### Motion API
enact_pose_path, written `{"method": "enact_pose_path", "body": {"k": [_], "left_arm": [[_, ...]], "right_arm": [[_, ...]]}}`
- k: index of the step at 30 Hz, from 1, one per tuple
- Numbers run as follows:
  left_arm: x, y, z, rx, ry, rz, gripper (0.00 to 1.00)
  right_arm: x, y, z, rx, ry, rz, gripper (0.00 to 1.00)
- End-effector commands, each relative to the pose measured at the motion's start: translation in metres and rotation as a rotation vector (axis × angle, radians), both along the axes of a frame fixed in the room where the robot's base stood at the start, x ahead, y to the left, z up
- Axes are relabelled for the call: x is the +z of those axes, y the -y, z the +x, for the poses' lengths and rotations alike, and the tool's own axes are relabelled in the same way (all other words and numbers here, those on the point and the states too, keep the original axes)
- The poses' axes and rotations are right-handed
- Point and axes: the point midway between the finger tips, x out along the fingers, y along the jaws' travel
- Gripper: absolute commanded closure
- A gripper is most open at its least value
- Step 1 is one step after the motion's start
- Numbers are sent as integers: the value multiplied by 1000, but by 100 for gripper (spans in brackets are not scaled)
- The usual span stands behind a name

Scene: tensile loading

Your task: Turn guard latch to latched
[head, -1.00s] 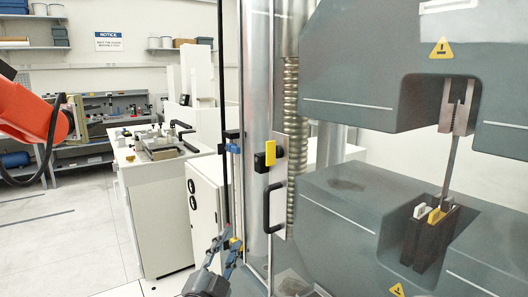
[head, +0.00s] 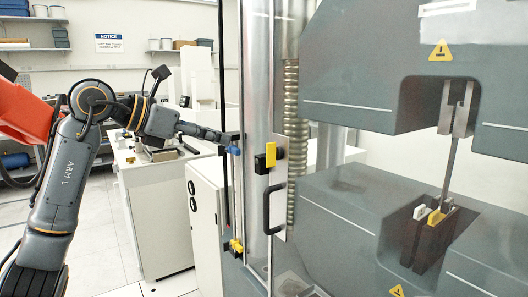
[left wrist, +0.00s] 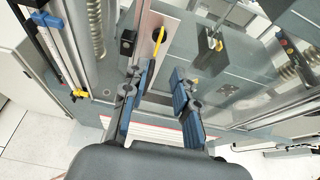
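The guard latch (head: 270,155) is a yellow lever with black parts on the guard door's frame, above a black door handle (head: 267,208). In the head view the lever stands about upright. My left gripper (head: 222,138) is to the left of the latch at about its height, pointing right toward it. In the left wrist view the yellow lever (left wrist: 159,36) shows just beyond the fingertips. The left gripper (left wrist: 162,72) is open there, with nothing between its blue-padded fingers. Whether it touches anything cannot be told. My right gripper is not in view.
A rail with a blue fitting (head: 233,149) and a yellow fitting (head: 236,246) runs left of the latch. The grey testing machine (head: 350,75) fills the right, behind the clear guard. A white bench (head: 155,215) stands behind my left arm. An orange arm (head: 25,115) is at far left.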

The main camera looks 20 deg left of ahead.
Motion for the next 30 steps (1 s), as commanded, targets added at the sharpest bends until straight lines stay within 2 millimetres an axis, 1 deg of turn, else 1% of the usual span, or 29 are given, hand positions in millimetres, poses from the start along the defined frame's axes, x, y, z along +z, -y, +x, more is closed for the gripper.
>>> {"method": "enact_pose_path", "body": {"k": [2,5,8,15,21,25,30], "left_arm": [[-1,-1,2,7,-7,11,72],[-5,7,11,4,-9,9,72],[-11,18,24,2,-9,8,72],[-31,49,61,0,-10,7,72],[-43,67,86,2,-7,5,72],[-49,74,95,2,-6,7,72],[-53,77,100,3,-6,7,72]], "right_arm": [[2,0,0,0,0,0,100],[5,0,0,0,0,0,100],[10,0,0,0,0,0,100],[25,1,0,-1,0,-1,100],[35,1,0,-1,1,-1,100],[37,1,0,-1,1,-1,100],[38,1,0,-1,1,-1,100]]}}
